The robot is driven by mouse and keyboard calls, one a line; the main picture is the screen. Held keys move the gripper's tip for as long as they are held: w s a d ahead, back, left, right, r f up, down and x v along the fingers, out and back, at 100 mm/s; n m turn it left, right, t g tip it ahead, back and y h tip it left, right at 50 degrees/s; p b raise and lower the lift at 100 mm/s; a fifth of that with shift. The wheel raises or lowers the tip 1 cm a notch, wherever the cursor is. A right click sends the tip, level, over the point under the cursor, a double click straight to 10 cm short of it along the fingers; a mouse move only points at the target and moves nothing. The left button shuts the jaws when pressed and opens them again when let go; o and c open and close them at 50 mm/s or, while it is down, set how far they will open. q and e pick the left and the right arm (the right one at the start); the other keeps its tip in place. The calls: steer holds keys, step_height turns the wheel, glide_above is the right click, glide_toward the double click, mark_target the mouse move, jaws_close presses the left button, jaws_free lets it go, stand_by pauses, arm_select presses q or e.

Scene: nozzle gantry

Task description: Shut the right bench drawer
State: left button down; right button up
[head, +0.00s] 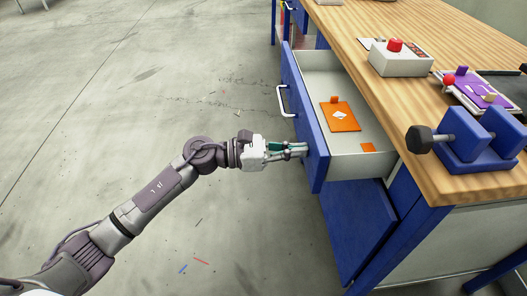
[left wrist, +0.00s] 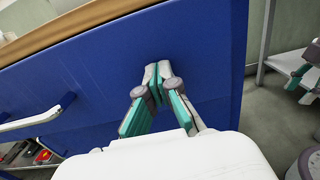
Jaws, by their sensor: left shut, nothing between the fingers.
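The right bench drawer (head: 311,129) stands open from the wooden bench, its blue front facing left in the head view. Inside it lie an orange plate (head: 341,117) and a small orange piece (head: 368,147). Its light handle (head: 282,101) is on the front, farther along than my gripper. My left gripper (head: 305,149) is shut and empty, with its fingertips at the near part of the drawer front. In the left wrist view the shut fingertips (left wrist: 158,74) point at the blue front (left wrist: 205,60), touching or very close; the handle (left wrist: 35,119) is at left.
On the bench top (head: 385,65) are a grey box with a red button (head: 400,60), a purple item (head: 483,88) and a blue vise (head: 475,140) at the near edge. A blue cabinet panel (head: 355,220) is below the drawer.

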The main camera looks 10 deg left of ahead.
arm_select(q)
steer(key=x, duration=0.9)
steer(key=shift+d+f+b, duration=0.1)
steer(key=shift+d+b, duration=0.15)
steer(key=shift+b, duration=0.15)
steer(key=x, duration=0.5)
steer(key=shift+w+d+b, duration=0.1)
steer(key=shift+b, duration=0.3)
steer(key=shift+w+d, duration=0.15)
steer(key=shift+d, duration=0.35)
arm_select(e)
steer(key=w+a+r+t, duration=0.1)
steer(key=w+a+t, duration=0.1)
steer(key=w, duration=0.3)
steer(key=shift+w+t+y, duration=0.4)
steer(key=shift+t, duration=0.3)
steer(key=shift+a, duration=0.1)
